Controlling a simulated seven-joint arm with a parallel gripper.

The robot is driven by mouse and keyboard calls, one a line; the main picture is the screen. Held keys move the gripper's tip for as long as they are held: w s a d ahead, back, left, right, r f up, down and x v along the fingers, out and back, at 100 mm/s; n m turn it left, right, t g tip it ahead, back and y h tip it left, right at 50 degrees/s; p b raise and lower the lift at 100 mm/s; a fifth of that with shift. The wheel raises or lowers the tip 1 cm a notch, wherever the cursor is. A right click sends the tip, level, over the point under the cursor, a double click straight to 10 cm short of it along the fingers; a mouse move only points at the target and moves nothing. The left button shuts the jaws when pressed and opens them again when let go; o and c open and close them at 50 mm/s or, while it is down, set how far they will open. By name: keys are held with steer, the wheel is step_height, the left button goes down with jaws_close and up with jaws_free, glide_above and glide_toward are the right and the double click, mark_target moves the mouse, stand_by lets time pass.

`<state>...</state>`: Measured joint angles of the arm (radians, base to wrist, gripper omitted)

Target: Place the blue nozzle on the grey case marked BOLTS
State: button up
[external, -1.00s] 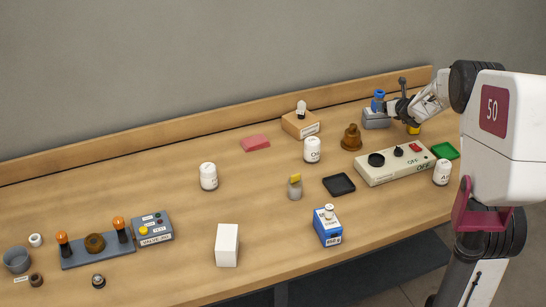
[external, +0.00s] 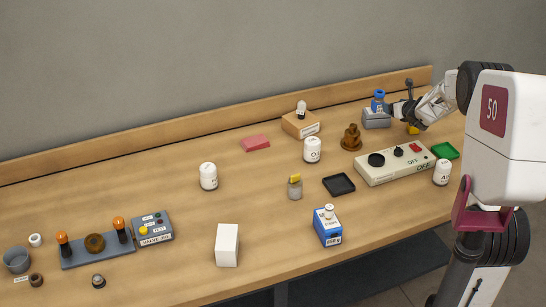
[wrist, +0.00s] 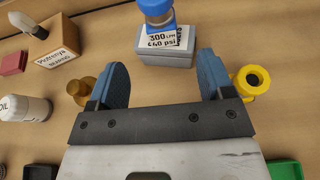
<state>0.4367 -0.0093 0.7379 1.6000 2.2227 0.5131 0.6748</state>
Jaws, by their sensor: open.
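The blue nozzle (external: 378,102) stands upright on top of the grey case (external: 376,119) at the far right of the bench.
A yellow fitting (wrist: 250,80) lies right of my fingers and a brown bell-shaped piece (external: 351,138) left of them. A wooden block (external: 300,124), a control box (external: 395,164) and a green tray (external: 445,151) are nearby. The bench's middle front has free room.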

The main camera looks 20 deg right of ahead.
stand_by(0.3)
steer(key=s+a+r+n+g+y, duration=0.2)
steer(key=s+a+r+n, duration=0.3)
steer(key=s+a+n, duration=0.3)
steer(key=s+a+r+n+g+y, duration=0.2)
steer(key=s+a+r+n, duration=0.3)
steer(key=a, duration=0.6)
steer(key=s+a+r+n+g+y, duration=0.2)
steer(key=s+a+r+n, duration=0.2)
steer(key=s+a+n, duration=0.4)
steer(key=s+a+n+g+h, duration=0.1)
steer(key=s+a+n+g, duration=0.2)
steer(key=s, duration=0.6)
steer(key=s+a+n+h, duration=0.1)
steer(key=s+a+n, duration=0.25)
steer(key=s, duration=0.55)
steer(key=s+d+f+n+g+h, duration=0.2)
steer(key=s+n+h, duration=0.2)
steer(key=s+n, duration=0.4)
steer(key=shift+s+d, duration=0.2)
steer(key=shift+s, duration=3.5)
